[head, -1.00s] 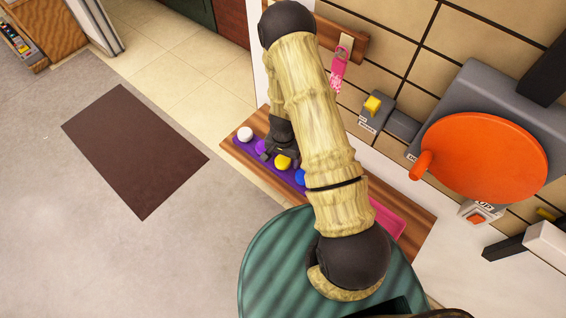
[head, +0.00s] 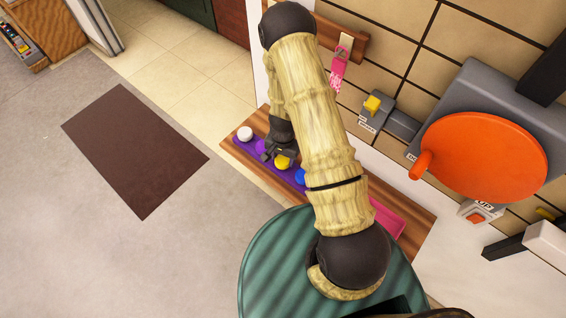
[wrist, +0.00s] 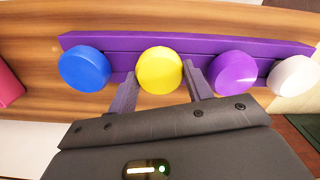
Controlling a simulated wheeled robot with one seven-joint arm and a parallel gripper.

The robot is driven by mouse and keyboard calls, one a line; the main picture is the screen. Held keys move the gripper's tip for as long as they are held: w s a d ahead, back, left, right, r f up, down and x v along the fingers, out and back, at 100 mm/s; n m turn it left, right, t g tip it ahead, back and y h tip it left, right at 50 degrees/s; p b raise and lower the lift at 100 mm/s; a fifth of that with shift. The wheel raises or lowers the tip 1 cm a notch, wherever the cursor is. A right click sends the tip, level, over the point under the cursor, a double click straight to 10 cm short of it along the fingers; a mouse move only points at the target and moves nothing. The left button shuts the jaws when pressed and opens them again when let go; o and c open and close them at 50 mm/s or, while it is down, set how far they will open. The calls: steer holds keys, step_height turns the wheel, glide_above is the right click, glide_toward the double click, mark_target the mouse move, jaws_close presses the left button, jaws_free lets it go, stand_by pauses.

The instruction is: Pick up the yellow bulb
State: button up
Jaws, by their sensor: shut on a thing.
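The yellow bulb (wrist: 160,70) is a round disc-like cap in the purple holder (wrist: 290,47), between a blue bulb (wrist: 84,69) and a purple bulb (wrist: 232,71). It also shows in the head view (head: 282,162). My gripper (wrist: 158,78) has one finger on each side of the yellow bulb and is shut on it. The bulb still sits in line with the others at the holder. In the head view my gripper (head: 279,157) is partly hidden by my arm.
A white bulb (wrist: 293,76) is at the holder's right end. The holder lies on a wooden shelf (wrist: 200,18). A pink tray (head: 388,218) is on the same shelf. An orange disc (head: 484,158) and grey wall boxes (head: 374,110) are to the right.

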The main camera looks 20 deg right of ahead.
mark_target(283, 159)
steer(key=shift+r, duration=0.1)
step_height(283, 159, up, 10)
steer(key=b, duration=0.1)
steer(key=shift+b, duration=0.3)
stand_by(0.7)
